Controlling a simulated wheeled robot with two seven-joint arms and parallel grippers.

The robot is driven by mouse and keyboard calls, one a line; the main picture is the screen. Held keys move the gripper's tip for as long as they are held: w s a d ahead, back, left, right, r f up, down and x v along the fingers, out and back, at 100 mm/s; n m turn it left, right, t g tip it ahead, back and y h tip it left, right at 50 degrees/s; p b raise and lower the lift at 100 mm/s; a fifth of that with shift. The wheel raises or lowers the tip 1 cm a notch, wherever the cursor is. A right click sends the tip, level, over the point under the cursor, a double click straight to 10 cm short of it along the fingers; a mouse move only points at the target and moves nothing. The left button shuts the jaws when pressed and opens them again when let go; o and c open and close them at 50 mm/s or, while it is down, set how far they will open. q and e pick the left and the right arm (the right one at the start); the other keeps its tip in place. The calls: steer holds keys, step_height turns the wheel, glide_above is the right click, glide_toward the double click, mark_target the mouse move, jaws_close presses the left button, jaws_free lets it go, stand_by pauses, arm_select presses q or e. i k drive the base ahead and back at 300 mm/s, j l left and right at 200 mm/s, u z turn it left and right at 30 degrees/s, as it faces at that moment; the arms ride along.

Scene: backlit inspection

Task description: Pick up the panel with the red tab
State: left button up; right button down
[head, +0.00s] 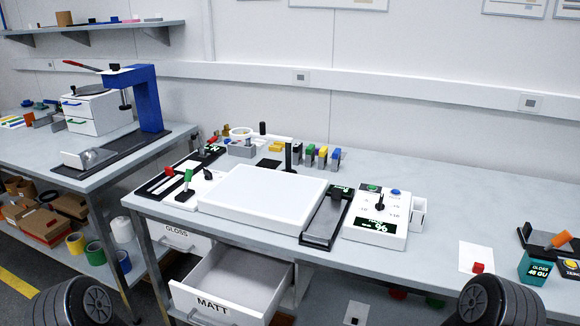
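A small white panel (475,253) lies flat on the right part of the bench, with a red tab (478,267) at its front edge. Nothing covers it. Neither of my grippers shows in the head view.
A white light box (262,195) fills the bench middle. A control box (377,218) with knob and display stands left of the panel. A teal gloss meter (535,267) stands right of it. The MATT drawer (226,302) is open; GLOSS (178,236) looks shut.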

mark_target(474, 260)
steer(key=z, duration=1.25)
